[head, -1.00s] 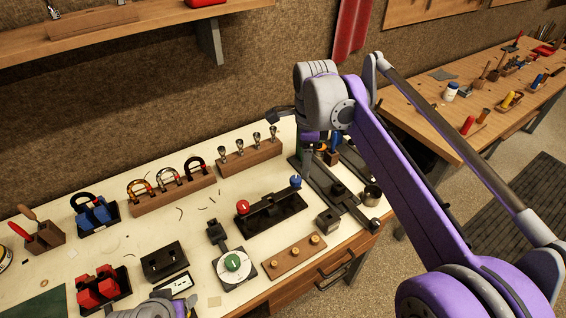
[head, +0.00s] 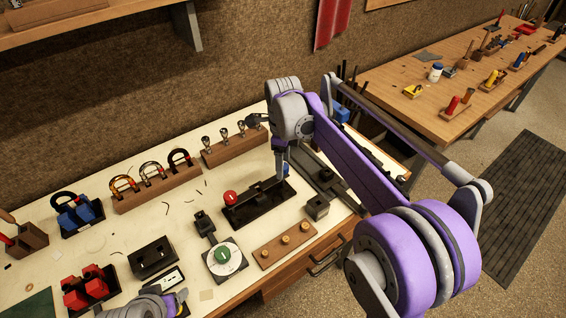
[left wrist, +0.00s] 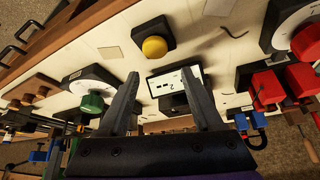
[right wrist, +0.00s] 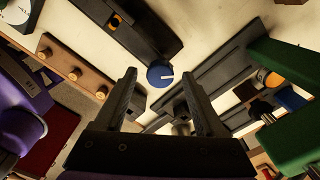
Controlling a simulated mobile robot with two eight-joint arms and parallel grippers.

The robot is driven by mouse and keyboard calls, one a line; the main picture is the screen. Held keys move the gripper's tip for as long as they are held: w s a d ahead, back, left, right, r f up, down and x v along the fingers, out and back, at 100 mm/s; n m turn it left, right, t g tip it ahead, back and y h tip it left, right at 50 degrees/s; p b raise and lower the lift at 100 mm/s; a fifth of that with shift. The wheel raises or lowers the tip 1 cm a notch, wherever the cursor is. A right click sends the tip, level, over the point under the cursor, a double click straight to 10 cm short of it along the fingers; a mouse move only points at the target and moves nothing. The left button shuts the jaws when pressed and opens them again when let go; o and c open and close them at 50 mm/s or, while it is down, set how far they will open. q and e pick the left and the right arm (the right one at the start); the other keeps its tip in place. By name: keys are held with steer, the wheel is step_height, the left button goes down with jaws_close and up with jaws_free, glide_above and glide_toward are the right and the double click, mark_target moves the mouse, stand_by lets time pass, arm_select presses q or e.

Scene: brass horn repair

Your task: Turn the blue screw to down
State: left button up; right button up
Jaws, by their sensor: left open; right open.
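The blue screw (head: 286,168) has a round blue head and stands at the right end of a long black fixture (head: 264,205). In the right wrist view the blue head (right wrist: 160,78) shows a pale line pointing to the right. My right gripper (head: 281,170) is open and points down at the blue screw, partly hiding it in the head view. In the right wrist view the head shows between and beyond the two fingertips, and no contact is visible. My left gripper (left wrist: 158,78) is open and empty, low over the front left of the bench.
A red knob (head: 230,198) sits on the same fixture's left part. A green knob on a dial (head: 222,254) and a wooden block with brass pegs (head: 284,246) stand in front. A rack of valves (head: 232,148) is behind. A dark rail fixture (head: 322,180) lies to the right.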

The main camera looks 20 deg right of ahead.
steer(key=shift+f, duration=0.2)
steer(key=shift+c, duration=0.4)
jaws_close()
